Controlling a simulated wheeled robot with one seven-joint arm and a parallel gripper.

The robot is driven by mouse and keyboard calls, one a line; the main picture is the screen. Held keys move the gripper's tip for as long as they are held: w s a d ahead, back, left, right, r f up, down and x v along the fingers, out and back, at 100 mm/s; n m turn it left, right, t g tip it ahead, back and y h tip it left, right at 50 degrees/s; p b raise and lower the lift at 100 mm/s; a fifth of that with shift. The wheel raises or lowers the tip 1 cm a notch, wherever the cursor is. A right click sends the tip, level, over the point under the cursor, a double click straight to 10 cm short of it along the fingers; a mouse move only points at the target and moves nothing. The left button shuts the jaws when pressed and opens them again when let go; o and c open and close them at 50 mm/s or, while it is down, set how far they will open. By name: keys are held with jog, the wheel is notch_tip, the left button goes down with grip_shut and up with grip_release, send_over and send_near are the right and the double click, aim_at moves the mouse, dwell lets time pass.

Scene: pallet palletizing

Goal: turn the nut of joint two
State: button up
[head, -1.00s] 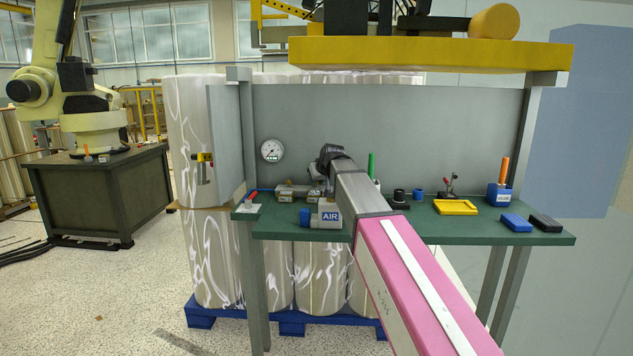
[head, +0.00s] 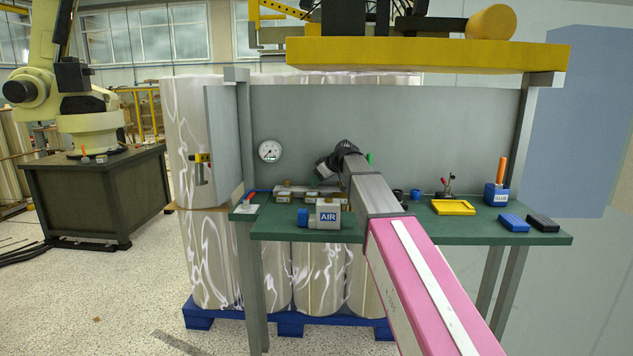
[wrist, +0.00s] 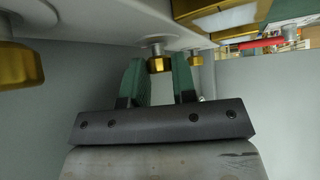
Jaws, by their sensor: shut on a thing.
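In the wrist view, my gripper (wrist: 159,72) has green fingers on either side of a brass nut (wrist: 160,64) and is shut on it. The nut sits on a short stem under a pale grey pipe body (wrist: 110,28). A second brass nut (wrist: 22,66) hangs at the far left and a third (wrist: 195,58) just right of the fingers. Which one is joint two cannot be told from markings. In the head view, the grey pipe fittings (head: 312,193) lie on the green bench; my wrist hides part of that area.
A block marked AIR (head: 328,214) stands at the green bench's (head: 400,232) front left. A yellow tray (head: 453,207), a blue holder with an orange handle (head: 496,193) and small blue and black blocks lie right. A grey panel with a gauge (head: 270,151) stands behind.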

dwell(0.4)
jog(key=o, duration=0.9)
